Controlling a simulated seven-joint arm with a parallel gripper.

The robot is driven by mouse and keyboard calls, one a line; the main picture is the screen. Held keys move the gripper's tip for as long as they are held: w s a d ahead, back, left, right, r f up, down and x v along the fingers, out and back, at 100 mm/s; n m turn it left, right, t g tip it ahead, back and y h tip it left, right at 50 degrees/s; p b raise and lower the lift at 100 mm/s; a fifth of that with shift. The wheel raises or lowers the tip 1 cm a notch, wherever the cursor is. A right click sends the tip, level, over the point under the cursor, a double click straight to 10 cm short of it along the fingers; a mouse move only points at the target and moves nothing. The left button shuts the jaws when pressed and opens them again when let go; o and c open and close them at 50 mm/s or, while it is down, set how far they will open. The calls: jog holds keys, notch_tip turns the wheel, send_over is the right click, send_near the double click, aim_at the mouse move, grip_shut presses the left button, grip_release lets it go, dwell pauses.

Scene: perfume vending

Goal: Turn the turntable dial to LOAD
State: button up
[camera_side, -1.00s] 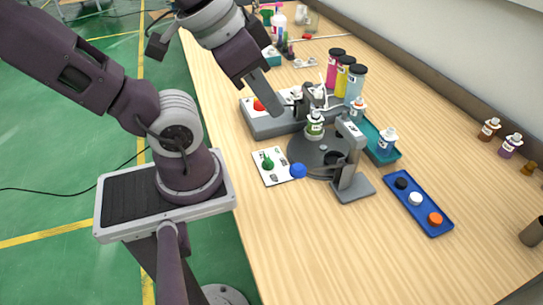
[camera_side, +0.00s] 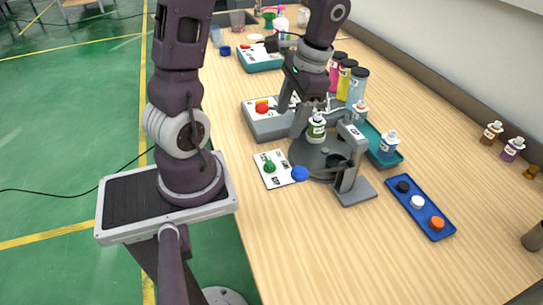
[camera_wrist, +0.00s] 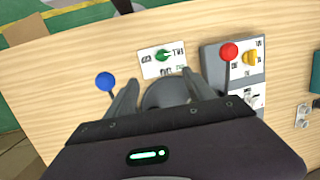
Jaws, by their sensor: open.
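The turntable dial is a green knob (camera_side: 269,166) on a white label plate (camera_side: 264,181) at the table's near left edge. It also shows in the wrist view (camera_wrist: 163,56), where the plate's lettering is too small to read surely. The grey turntable (camera_side: 304,155) stands beside it, with a small green-labelled bottle (camera_side: 316,129) over it. My gripper (camera_side: 300,110) is above the grey control box and turntable area, apart from the dial. In the wrist view my gripper (camera_wrist: 163,92) has its two fingers spread and empty, with the dial beyond their tips.
A blue ball knob (camera_side: 300,174) sits right of the dial plate. A blue tray (camera_side: 436,222) of caps and a teal tray (camera_side: 395,158) lie to the right.

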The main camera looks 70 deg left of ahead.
jog(key=g+h, duration=0.2)
send_near(270, 161)
jog(key=f, duration=0.1)
jog(key=x, duration=0.7)
jog(key=shift+s+f, duration=0.2)
jog(key=shift+s, duration=0.1)
jog(key=shift+c, duration=0.4)
grip_shut()
